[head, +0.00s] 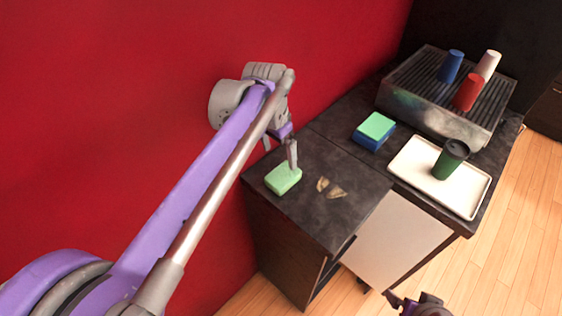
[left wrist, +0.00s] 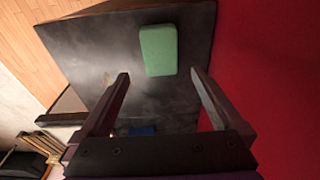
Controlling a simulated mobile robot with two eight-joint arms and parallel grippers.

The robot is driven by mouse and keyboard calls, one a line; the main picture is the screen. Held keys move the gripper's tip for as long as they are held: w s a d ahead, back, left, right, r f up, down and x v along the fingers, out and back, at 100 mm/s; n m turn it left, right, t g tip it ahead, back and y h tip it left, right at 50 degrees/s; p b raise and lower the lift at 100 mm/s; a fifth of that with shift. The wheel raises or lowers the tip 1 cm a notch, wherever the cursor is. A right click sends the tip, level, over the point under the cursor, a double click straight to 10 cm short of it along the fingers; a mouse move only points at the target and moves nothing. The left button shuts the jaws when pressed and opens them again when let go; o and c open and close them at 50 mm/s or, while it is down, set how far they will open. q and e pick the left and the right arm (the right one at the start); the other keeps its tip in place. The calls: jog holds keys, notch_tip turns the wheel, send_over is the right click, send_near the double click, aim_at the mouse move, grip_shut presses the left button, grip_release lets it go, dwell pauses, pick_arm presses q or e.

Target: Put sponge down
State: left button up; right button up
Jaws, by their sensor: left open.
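A light green sponge (head: 283,178) lies on the dark countertop near its left end in the head view. In the left wrist view the sponge (left wrist: 158,50) lies flat on the dark surface, beyond the fingertips. My left gripper (head: 291,152) is just above and behind the sponge; its fingers are spread apart and empty in the left wrist view (left wrist: 160,80). My right gripper (head: 415,303) shows only in part at the bottom edge of the head view, and its jaws cannot be made out.
Brownish stains (head: 330,188) lie right of the sponge. A green-topped blue sponge (head: 374,130) sits farther right, near a white tray (head: 478,200) with a dark green cup (head: 450,159). A metal grate unit (head: 400,97) holds blue, red and white cups. A red wall (head: 120,100) borders the counter.

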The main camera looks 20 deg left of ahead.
pick_arm(q)
jog(key=s+d+f+n+t, duration=0.1)
jog(key=s+d+f+n, duration=0.1)
jog(key=s+f, duration=0.4)
jog(key=s+d+f+n+t, duration=0.1)
jog(key=s+f, duration=0.4)
jog(key=s, duration=0.7)
jog(key=shift+d+f+n+t+y, duration=0.3)
jog(key=shift+d+f+n+t, duration=0.1)
jog(key=shift+d+t, duration=0.35)
jog(key=shift+w+a+r, duration=0.1)
jog(key=shift+a, duration=0.05)
